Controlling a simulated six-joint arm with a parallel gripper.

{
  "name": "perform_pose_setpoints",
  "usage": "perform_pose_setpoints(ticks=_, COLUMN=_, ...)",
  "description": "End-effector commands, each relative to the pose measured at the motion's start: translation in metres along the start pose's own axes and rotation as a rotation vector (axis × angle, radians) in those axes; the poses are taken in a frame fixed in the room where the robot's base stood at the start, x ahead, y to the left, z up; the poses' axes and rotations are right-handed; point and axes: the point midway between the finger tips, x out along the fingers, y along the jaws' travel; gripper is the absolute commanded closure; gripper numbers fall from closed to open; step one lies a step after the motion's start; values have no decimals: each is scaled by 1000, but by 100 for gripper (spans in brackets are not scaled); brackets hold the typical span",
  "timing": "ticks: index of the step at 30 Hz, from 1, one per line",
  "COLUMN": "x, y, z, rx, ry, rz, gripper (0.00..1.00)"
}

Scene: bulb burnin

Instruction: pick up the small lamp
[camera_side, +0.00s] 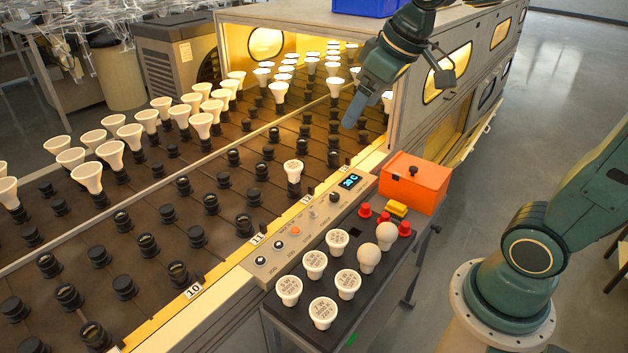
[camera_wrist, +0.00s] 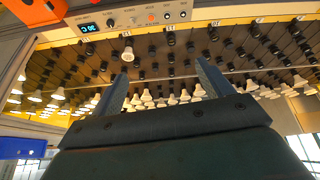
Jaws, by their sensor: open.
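On the dark bench top at the front stand several white reflector lamps (camera_side: 315,264) with printed faces and two smaller round-headed lamps (camera_side: 386,235). A single white lamp (camera_side: 293,168) with a printed face stands in a socket near the panel; it also shows in the wrist view (camera_wrist: 127,53). Which one is the small lamp I cannot tell. My gripper (camera_side: 369,113) is open and empty above the socket rack near the oven opening, away from the bench-top lamps. In the wrist view its two fingers (camera_wrist: 161,72) stand apart with nothing between them.
Rows of black sockets (camera_side: 168,214) fill the rack, with many lit lamps (camera_side: 131,134) farther back. A control panel (camera_side: 318,214) and an orange box (camera_side: 413,183) border the bench top. The oven housing wall (camera_side: 411,98) is close beside my gripper.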

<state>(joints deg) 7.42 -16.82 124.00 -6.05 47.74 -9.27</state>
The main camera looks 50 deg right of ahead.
Motion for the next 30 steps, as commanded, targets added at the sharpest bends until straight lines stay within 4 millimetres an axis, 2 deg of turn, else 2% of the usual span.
perform_pose_setpoints(ticks=6, x=29, y=23, z=-42, rx=-36, ry=-18, rz=-13, gripper=21)
perform_pose_setpoints(ticks=15, x=79, y=58, z=-89, rx=-89, ry=-34, rz=-37, gripper=21)
perform_pose_setpoints(ticks=24, x=142, y=99, z=-121, rx=-134, ry=-45, rz=-64, gripper=21)
perform_pose_setpoints(ticks=30, x=189, y=128, z=-133, rx=-163, ry=-49, rz=-86, gripper=21)
